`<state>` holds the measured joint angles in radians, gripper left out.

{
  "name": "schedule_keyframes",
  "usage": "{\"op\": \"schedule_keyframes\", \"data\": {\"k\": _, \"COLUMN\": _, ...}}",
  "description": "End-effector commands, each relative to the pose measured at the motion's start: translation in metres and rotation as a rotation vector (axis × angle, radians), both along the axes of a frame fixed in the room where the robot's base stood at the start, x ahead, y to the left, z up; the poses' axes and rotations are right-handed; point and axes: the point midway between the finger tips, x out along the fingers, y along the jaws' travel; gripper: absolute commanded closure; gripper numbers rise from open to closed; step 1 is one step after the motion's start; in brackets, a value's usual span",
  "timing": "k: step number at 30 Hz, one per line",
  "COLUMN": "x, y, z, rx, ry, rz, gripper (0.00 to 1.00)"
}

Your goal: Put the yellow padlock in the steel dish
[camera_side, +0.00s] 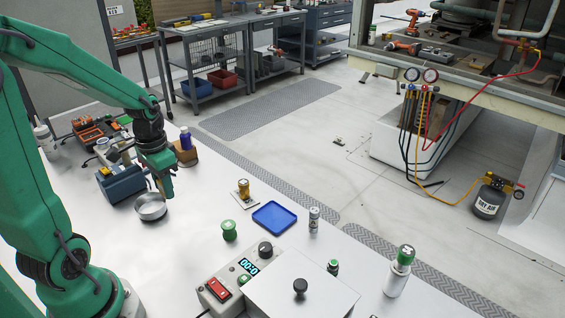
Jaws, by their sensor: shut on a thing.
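The steel dish (151,213) is a small round metal bowl on the white bench at the left. My gripper (161,188) points down just above the dish, over its rear right rim. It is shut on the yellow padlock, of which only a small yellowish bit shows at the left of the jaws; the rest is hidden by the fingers. I cannot tell whether the padlock touches the dish.
A blue box (122,184) stands close behind and left of the dish. The bench in front of the dish is clear.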

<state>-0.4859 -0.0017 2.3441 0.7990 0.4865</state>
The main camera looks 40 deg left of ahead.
Motion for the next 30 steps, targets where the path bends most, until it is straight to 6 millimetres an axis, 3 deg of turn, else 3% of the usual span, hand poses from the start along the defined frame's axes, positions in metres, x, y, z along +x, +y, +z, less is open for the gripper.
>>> {"op": "schedule_keyframes", "data": {"k": 16, "x": -0.017, "y": 0.078, "z": -0.048, "rx": -0.001, "ry": 0.001, "rz": 0.004, "gripper": 0.89}}
{"op": "schedule_keyframes", "data": {"k": 30, "x": -0.019, "y": 0.089, "z": -0.059, "rx": 0.000, "ry": 0.000, "rz": 0.000, "gripper": 0.89}}
